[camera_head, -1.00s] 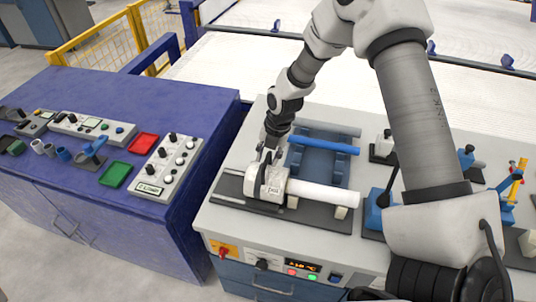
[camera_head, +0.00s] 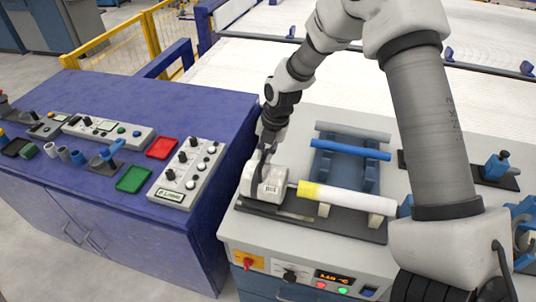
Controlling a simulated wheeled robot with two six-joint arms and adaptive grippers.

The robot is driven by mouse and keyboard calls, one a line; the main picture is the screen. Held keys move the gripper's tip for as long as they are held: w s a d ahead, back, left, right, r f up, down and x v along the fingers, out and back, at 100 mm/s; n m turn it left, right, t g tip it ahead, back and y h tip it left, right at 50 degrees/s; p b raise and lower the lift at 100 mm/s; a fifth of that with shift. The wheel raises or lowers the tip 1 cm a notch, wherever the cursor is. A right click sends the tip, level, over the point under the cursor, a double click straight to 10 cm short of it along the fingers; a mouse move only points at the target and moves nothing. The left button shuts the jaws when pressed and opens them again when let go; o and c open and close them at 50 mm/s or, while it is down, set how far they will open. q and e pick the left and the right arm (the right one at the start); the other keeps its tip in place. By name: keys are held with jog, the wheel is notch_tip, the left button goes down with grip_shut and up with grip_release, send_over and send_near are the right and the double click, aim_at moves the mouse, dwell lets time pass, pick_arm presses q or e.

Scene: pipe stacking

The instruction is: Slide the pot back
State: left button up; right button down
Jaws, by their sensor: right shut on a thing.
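The pot (camera_head: 264,183) is a small white block with a label on its front. It sits at the left end of a dark base plate (camera_head: 335,222) on the grey bench. My right gripper (camera_head: 263,158) reaches down from above and is shut on the pot's top. A white pipe (camera_head: 350,199) lies on the plate to the right of the pot. Its left end (camera_head: 309,190) is yellow and bare, with a thin rod between it and the pot. My left gripper is not in view.
A blue pipe (camera_head: 350,149) and a grey pipe (camera_head: 352,131) lie on a blue rack behind. The front panel has a lit display (camera_head: 332,278) and buttons. A purple cabinet (camera_head: 130,95) with control boxes stands left. My right arm covers part of the bench's right side.

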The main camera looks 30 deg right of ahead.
aim_at(270, 169)
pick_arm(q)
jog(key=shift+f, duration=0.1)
pick_arm(e)
jog(key=shift+f, duration=0.15)
jog(key=c, duration=1.2)
grip_release()
jog(key=shift+w+a, duration=0.1)
jog(key=shift+w+a+f, duration=0.15)
jog(key=shift+w+f, duration=0.05)
jog(key=shift+w, duration=0.25)
jog(key=shift+s+r, duration=0.1)
jog(key=shift+r, duration=0.1)
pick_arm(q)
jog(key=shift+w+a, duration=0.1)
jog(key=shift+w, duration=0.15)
pick_arm(e)
jog(key=v, duration=1.1)
jog(key=shift+r, duration=0.3)
